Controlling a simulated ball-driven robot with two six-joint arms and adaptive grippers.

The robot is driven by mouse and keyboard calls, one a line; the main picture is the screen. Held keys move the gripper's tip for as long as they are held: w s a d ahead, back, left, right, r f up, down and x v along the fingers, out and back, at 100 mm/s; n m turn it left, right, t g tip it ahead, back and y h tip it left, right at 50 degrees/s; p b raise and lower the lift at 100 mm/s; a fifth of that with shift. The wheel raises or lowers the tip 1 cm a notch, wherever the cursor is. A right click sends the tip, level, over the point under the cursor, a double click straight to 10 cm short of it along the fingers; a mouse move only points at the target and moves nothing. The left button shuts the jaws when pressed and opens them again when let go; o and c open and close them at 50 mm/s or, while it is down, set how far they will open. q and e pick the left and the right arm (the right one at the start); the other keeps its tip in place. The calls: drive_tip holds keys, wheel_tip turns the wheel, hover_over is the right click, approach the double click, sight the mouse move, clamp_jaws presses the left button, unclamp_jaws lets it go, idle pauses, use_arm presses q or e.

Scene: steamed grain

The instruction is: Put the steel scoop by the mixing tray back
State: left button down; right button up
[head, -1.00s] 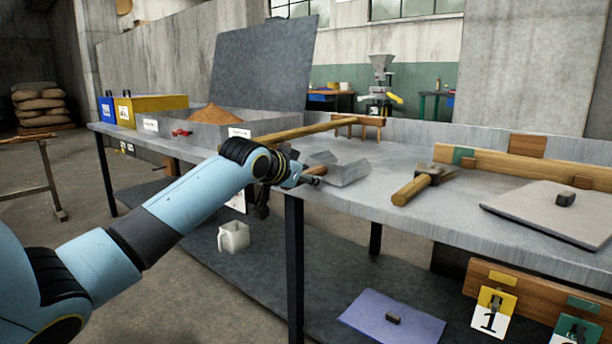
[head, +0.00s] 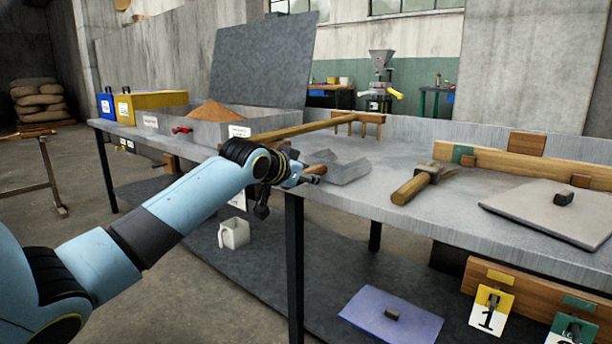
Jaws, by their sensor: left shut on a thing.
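The steel scoop (head: 348,172) is a grey metal pan with a brown wooden handle, at the front edge of the grey workbench (head: 420,215). My left gripper (head: 314,175) is shut on its handle end, with the pan to the right of the fingers. The fingers partly hide the handle, and I cannot tell whether the pan touches the bench top. The mixing tray (head: 215,131) is a grey box with a mound of orange-brown grain (head: 212,112), behind and left of the gripper. My right gripper is not in view.
A long wooden rake (head: 300,129) lies behind the scoop. A wooden-handled mallet-like tool (head: 412,188) and a flat grey lid (head: 545,208) are to the right. Blue (head: 106,105) and yellow (head: 150,104) boxes stand left. A white jug (head: 234,233) is on the lower shelf.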

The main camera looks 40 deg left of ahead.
use_arm(q)
drive_tip(key=shift+f, duration=0.1)
drive_tip(key=c, duration=0.9)
unclamp_jaws()
drive_tip(key=shift+f, duration=0.1)
drive_tip(key=shift+s, duration=0.1)
